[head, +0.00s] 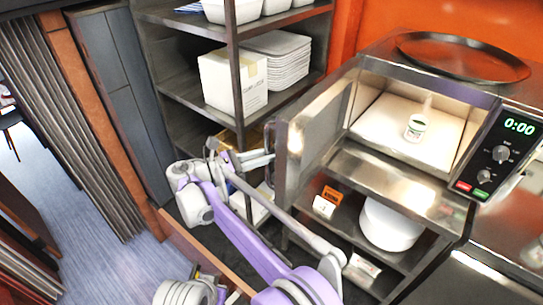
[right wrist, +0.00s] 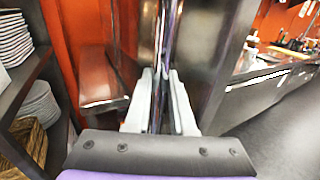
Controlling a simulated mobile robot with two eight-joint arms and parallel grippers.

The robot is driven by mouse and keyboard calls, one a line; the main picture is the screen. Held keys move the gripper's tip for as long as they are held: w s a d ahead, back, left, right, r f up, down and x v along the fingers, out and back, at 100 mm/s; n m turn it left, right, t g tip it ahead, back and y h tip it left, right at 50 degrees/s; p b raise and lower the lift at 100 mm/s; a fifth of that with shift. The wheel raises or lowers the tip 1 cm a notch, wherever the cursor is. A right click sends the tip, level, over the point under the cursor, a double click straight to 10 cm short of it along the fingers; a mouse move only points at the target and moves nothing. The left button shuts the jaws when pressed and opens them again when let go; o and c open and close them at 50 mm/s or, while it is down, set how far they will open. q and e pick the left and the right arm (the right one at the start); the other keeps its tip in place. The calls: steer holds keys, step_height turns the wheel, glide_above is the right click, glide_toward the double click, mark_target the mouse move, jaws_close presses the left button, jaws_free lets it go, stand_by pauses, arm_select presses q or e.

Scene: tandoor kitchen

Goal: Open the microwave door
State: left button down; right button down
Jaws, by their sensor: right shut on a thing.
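The microwave (head: 438,192) stands on the right of the head view, its cavity exposed and its display reading 0:00. Its door (head: 318,122) is swung wide open towards the left, well away from the front. My right gripper (head: 262,157) is at the door's free edge. In the right wrist view the right gripper's fingers (right wrist: 161,100) are shut on a narrow upright part of the door; I cannot tell whether it is the handle or the edge.
A dark shelf rack (head: 180,62) with a carton (head: 232,82) and stacked white trays (head: 276,62) stands close behind the door. A shelf below the microwave holds a white round container (head: 390,225). Floor (head: 95,255) is clear at the left.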

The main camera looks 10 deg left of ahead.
steer(key=shift+w+a, duration=0.1)
steer(key=shift+a, duration=0.05)
stand_by(0.3)
steer(key=c, duration=0.8)
jaws_free()
steer(key=shift+o, duration=0.2)
steer(key=v, duration=0.7)
steer(key=shift+a, duration=0.25)
